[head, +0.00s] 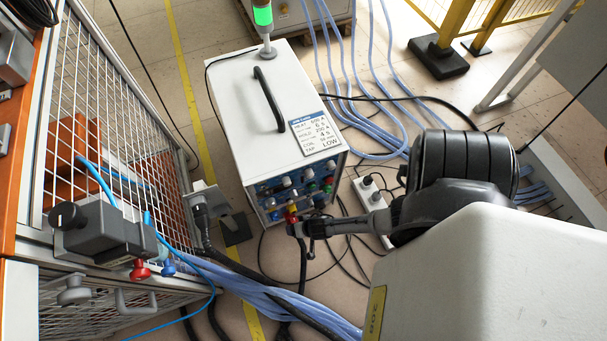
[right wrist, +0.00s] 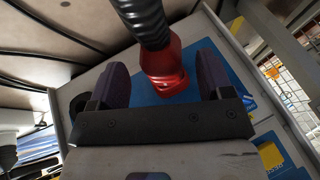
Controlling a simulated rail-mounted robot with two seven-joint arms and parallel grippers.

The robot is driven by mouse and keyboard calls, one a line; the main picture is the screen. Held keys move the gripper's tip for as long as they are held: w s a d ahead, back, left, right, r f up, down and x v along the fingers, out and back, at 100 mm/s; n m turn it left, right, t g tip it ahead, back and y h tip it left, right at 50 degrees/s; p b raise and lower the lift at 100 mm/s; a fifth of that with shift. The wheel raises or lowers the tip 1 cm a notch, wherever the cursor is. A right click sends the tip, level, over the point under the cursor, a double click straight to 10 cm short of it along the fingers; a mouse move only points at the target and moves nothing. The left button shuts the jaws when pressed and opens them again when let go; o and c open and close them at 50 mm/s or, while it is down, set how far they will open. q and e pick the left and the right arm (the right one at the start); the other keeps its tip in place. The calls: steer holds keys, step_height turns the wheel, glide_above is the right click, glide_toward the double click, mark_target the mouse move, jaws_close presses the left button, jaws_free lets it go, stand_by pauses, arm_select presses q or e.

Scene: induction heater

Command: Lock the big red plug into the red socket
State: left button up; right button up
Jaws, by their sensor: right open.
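The big red plug (right wrist: 166,72) with its black ribbed cable sleeve (right wrist: 143,18) shows in the right wrist view. It lies between the two purple fingers of my right gripper (right wrist: 163,84), which is open with a gap on both sides of the plug. In the head view, a red part (head: 291,213) shows at the heater's front panel, right at the tip of my right gripper (head: 297,229). The red socket's face is hidden, and I cannot tell how far the plug sits in it. My left gripper is not in view.
The white heater box (head: 243,101) has a black handle, a green lamp (head: 263,16) and coloured knobs and sockets in front. A mesh cage (head: 120,110) stands at the left. A power strip (head: 372,205), blue hoses and black cables lie on the floor around it.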

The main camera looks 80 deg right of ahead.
steer(key=shift+b+x, duration=0.4)
steer(key=shift+x, duration=0.45)
steer(key=shift+w+f, duration=0.2)
steer(key=shift+w, duration=0.1)
steer(key=shift+s, duration=0.15)
